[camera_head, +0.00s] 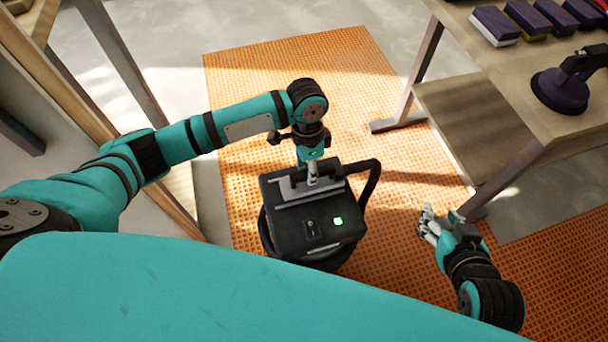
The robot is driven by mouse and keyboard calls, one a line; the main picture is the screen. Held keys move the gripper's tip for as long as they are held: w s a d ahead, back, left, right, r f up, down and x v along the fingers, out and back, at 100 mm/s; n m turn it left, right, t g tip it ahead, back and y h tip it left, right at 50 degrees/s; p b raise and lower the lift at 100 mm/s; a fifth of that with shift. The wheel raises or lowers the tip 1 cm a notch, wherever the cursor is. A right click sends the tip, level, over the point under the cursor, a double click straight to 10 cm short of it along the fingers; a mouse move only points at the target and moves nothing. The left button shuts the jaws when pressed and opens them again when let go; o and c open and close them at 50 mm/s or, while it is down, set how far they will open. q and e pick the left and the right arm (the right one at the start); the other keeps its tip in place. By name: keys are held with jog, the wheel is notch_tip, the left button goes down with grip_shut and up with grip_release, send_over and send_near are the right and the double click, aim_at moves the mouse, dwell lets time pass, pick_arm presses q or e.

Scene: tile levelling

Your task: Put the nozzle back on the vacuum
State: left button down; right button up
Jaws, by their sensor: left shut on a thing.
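The black vacuum (332,232) stands upright on the orange mat, with a green light lit on its top panel. A black hose (373,182) loops up from its right side to the dark nozzle (334,171), which lies across the top of the vacuum by a grey holder (290,194). My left gripper (312,182) points down over the vacuum's top and is shut on the nozzle. The fingers hide part of the nozzle, and I cannot tell whether it is fully seated. My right gripper (427,224) is open and empty, to the right of the vacuum.
A wooden workbench (515,85) with a lower shelf (475,115) stands at the right. It bears several purple boxes (535,18) and a dark suction cup (562,90). A wooden frame (110,110) stands at the left. The orange mat (290,62) is clear behind the vacuum.

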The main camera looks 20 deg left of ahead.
pick_arm(q)
jog(key=shift+w+a+f, duration=0.15)
jog(key=shift+w+a, duration=0.35)
jog(key=shift+a, duration=0.35)
notch_tip(320, 180, down, 3)
jog(key=shift+f+b, duration=0.1)
jog(key=shift+b, duration=0.9)
jog(key=shift+f, duration=0.1)
pick_arm(e)
jog(key=w+a+r+t+y, duration=0.1)
jog(key=w+a+r+t, duration=0.1)
jog(key=w+r+t, duration=0.3)
notch_tip(320, 180, up, 4)
jog(key=shift+a+r+t+y, duration=0.1)
jog(key=shift+a+t+y, duration=0.3)
jog(key=shift+t, duration=0.3)
pick_arm(q)
jog(key=c, duration=1.7)
grip_release()
jog(key=shift+f, duration=0.1)
jog(key=o, duration=0.5)
pick_arm(e)
jog(key=shift+d+f, duration=0.1)
jog(key=shift+f, duration=0.1)
